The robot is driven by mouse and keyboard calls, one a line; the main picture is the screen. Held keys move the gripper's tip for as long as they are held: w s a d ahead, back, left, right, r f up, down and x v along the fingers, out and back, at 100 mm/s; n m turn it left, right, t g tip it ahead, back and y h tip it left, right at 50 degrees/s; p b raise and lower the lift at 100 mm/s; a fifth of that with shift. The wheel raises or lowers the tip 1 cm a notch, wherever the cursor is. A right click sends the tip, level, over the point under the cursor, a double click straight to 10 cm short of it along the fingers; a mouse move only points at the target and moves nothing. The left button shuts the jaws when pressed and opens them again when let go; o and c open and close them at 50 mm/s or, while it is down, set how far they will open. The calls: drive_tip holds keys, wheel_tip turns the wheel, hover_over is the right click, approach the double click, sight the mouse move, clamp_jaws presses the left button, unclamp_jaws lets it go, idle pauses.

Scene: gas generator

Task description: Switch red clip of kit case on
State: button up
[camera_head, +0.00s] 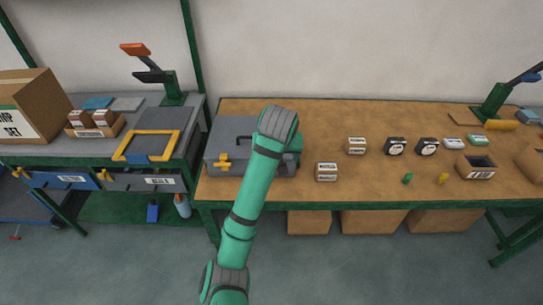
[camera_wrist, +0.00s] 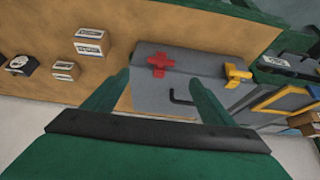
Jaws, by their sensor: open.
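The grey kit case (camera_head: 233,130) lies on the left end of the brown worktable in the head view. Its yellow clip (camera_head: 222,160) shows on the front side. My arm covers the right part of the case there and hides the red clip. In the wrist view the case (camera_wrist: 205,68) carries the red clip (camera_wrist: 160,63), the yellow clip (camera_wrist: 236,75) and a black handle (camera_wrist: 184,97). My gripper (camera_wrist: 160,77) is open and empty. The red clip appears between and just beyond its fingertips, with no contact visible.
Small labelled boxes (camera_head: 326,171) and round gauges (camera_head: 395,146) stand to the right of the case on the worktable (camera_head: 300,190). A grey bench (camera_head: 60,148) with a yellow-framed tray (camera_head: 150,146) stands at left. Cardboard boxes (camera_head: 374,221) sit underneath.

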drive_tip(key=shift+s+r, duration=0.4)
drive_tip(key=shift+s, duration=0.05)
drive_tip(key=shift+a, duration=0.1)
drive_tip(key=s+d+f+n+t+h, duration=0.1)
drive_tip(key=s+d+f+h, duration=0.1)
drive_tip(key=s+d+f, duration=0.3)
drive_tip(key=d+f+t+h, duration=0.1)
drive_tip(key=d+f+t, duration=0.1)
drive_tip(key=f, duration=0.4)
drive_tip(key=s+d+f+n+t+h, duration=0.1)
drive_tip(key=s+d+f+h, duration=0.1)
drive_tip(key=s+d+f, duration=0.3)
drive_tip(key=s+a+f+n+t, duration=0.1)
drive_tip(key=s+a+f, duration=0.1)
drive_tip(key=s+f, duration=0.3)
drive_tip(key=s+a+f+n+t+y, duration=0.1)
drive_tip(key=s+a+f+t+y, duration=0.2)
drive_tip(key=s, duration=0.7)
drive_tip(key=s+a+r+m, duration=0.1)
drive_tip(key=s+a+r, duration=0.2)
drive_tip(key=s, duration=0.5)
drive_tip(key=s+a+r+m+t+y, duration=0.1)
drive_tip(key=s+a+r, duration=0.2)
drive_tip(key=s+a, duration=0.2)
drive_tip(key=s+a+r+m+y, duration=0.1)
drive_tip(key=s+a+r, duration=0.2)
drive_tip(key=s, duration=0.8)
drive_tip(key=shift+a, duration=0.45)
